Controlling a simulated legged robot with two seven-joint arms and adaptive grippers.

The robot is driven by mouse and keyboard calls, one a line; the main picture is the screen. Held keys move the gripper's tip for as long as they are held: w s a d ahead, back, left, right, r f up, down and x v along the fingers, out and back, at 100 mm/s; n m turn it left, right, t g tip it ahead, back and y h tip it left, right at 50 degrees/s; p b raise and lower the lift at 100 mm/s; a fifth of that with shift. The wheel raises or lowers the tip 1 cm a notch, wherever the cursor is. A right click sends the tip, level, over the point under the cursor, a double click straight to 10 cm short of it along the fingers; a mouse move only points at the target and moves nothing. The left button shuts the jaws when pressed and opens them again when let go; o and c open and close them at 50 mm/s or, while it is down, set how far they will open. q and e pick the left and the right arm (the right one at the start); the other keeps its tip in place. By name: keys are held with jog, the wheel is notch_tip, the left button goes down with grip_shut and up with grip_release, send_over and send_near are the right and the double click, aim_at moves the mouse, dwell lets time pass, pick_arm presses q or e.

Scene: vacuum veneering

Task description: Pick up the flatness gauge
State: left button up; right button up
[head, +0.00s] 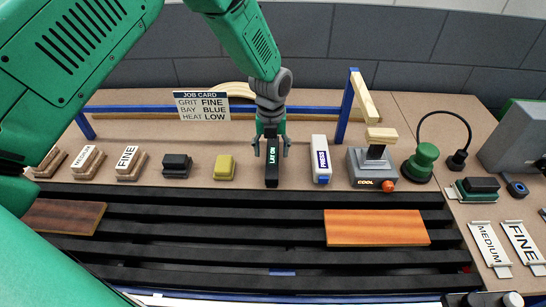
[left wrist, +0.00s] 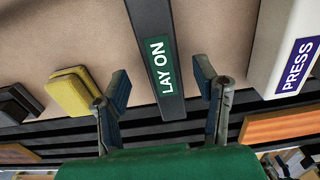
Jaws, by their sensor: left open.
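A dark upright bar with a green LAY ON label (head: 271,172), which looks like the flatness gauge, stands on the tan bench top at the back edge of the black slats. My left gripper (head: 271,148) is over it, pointing down, with one finger on each side. In the left wrist view the bar (left wrist: 152,35) runs between the two spread fingers of the left gripper (left wrist: 162,85), with a gap on both sides. The left gripper is open and holds nothing. My right gripper is not in view.
A white PRESS block (head: 320,155) stands close on the right, and a yellow block (head: 224,168) on the left. A wood panel (head: 375,228) lies on the black slats (head: 230,240). A job card (head: 202,106) stands behind.

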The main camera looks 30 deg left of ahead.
pick_arm(q)
notch_tip(320, 180, down, 3)
jog(key=shift+w+a+r, duration=0.15)
jog(key=shift+r, duration=0.05)
jog(key=shift+d+r, duration=0.1)
jog(key=shift+d, duration=0.4)
jog(key=c, duration=0.5)
jog(key=shift+d, duration=0.1)
grip_shut()
jog(key=shift+a, duration=0.2)
jog(key=shift+a, duration=0.15)
